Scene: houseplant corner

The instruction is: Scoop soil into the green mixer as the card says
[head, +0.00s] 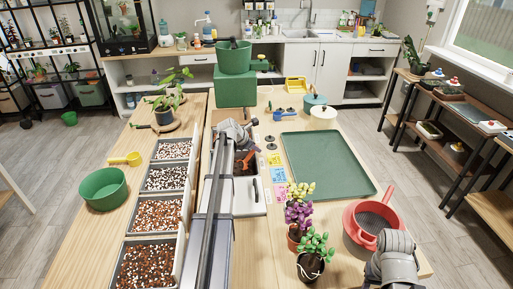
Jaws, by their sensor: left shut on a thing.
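The green mixer (234,58) looks like a round green tub with a dark bar across its top, standing on a green block (235,92) at the back. My left gripper (243,140) is at the middle of the table, in front of the block. Several grey bins of soil mix (159,213) line the left side. Small coloured cards (278,173) lie right of centre; their writing is too small to read.
A yellow scoop (126,159) and green tub (103,188) stand at left. A blue scoop (288,115) lies behind a green tray (325,165), which is empty. Potted plants (311,262) and a red sieve (374,222) are front right. My right arm shows at bottom right, its fingers unseen.

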